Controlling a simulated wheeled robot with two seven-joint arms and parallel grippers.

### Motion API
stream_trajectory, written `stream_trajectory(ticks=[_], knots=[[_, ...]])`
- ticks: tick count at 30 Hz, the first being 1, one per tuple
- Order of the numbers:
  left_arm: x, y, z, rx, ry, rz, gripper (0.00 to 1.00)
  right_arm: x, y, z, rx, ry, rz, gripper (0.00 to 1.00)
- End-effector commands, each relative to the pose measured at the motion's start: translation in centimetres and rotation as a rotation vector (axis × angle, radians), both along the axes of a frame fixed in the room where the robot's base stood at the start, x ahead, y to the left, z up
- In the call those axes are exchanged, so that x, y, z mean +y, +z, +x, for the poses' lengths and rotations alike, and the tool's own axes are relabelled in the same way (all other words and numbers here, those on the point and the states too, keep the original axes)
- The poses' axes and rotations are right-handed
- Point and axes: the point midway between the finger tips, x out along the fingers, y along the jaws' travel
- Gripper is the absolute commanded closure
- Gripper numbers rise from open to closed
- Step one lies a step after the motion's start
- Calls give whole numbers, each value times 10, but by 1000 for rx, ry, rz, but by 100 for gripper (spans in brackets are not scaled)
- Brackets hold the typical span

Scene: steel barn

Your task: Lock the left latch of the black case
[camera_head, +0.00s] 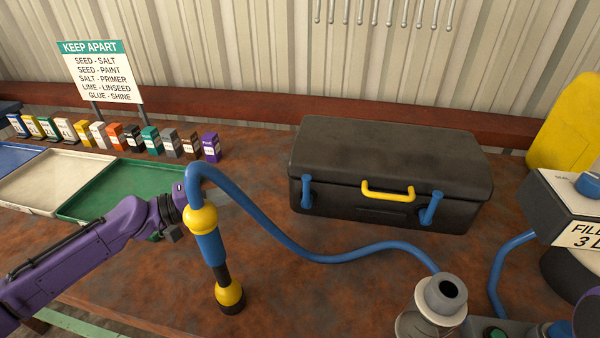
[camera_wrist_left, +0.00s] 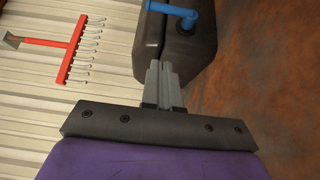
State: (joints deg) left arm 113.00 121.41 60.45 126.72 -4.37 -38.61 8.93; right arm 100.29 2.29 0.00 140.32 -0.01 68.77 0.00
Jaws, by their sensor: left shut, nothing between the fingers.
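The black case (camera_head: 385,165) sits on the rusty brown bench with its lid down. Its blue left latch (camera_head: 306,192) is at the left end of the front face and looks nearly upright. Its blue right latch (camera_head: 432,207) leans at an angle from the front. In the left wrist view, a blue latch (camera_wrist_left: 180,12) stands out from the case (camera_wrist_left: 178,45) near the top edge. My left gripper (camera_wrist_left: 158,66) is shut and empty, its grey fingertips close to the case's end; contact cannot be told. In the head view its fingers are largely hidden behind the hose. My right gripper is not visible.
A blue hose (camera_head: 320,258) arcs in front of the case from a wand with a yellow foot (camera_head: 230,294) to a grey fitting (camera_head: 440,300). A yellow handle (camera_head: 388,196) is between the latches. Trays (camera_head: 130,190) and small boxes are left. A filling machine (camera_head: 575,210) is right.

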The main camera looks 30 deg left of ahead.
Motion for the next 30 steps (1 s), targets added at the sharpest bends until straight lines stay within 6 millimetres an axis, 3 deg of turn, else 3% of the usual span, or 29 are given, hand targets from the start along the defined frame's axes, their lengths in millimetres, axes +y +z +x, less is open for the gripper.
stream_trajectory(ticks=[13,20,26,30], knots=[[-7,1,7,-2,-3,-1,100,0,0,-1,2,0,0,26],[-38,0,41,-2,-7,2,100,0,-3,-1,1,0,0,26],[-67,-5,73,-3,-6,4,100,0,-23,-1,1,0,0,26],[-90,-3,76,0,-3,1,100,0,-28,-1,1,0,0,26]])
